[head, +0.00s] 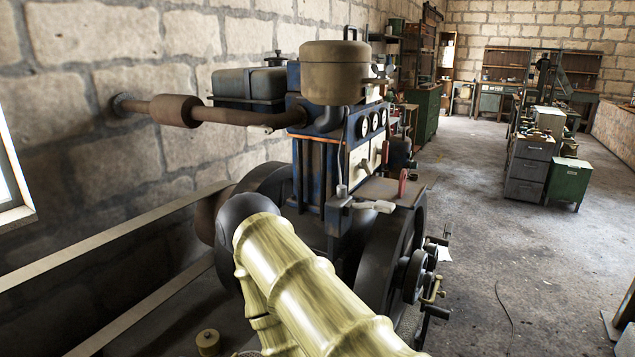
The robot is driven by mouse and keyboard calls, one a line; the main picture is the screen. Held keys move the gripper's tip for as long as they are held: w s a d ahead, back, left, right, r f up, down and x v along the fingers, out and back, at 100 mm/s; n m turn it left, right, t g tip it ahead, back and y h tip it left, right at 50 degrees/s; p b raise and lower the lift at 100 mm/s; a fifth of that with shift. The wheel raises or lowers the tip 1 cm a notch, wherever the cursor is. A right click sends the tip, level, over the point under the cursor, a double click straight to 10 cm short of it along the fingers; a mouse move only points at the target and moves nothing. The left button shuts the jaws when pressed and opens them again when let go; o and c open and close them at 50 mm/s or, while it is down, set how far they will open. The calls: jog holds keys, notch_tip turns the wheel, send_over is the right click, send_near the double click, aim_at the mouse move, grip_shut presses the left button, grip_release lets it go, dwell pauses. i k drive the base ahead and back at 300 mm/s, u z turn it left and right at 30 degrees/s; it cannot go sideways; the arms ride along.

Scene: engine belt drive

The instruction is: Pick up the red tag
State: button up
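Two small red pieces show on the engine (332,165): one (402,184) stands upright at the edge of the flat top on its right side. The other (385,152) is higher, by the pale panel below the gauges. Both are too small to tell which, if either, is the red tag. My gold-coloured arm crosses the lower middle, in front of the engine's lower part. My gripper is not in view.
A brown pipe (228,114) runs from the engine to the stone wall. A pale rail (110,237) lies at the left. A small yellowish round part (208,341) is at the bottom left. Grey drawers (528,168) and a green cabinet (568,183) stand at the right. The floor between is mostly clear.

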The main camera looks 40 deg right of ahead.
aim_at(402, 180)
jog(key=u, duration=0.3)
jog(key=k, duration=0.1)
jog(key=u, duration=1.9)
jog(key=k, duration=2.1)
jog(key=z, duration=2.5)
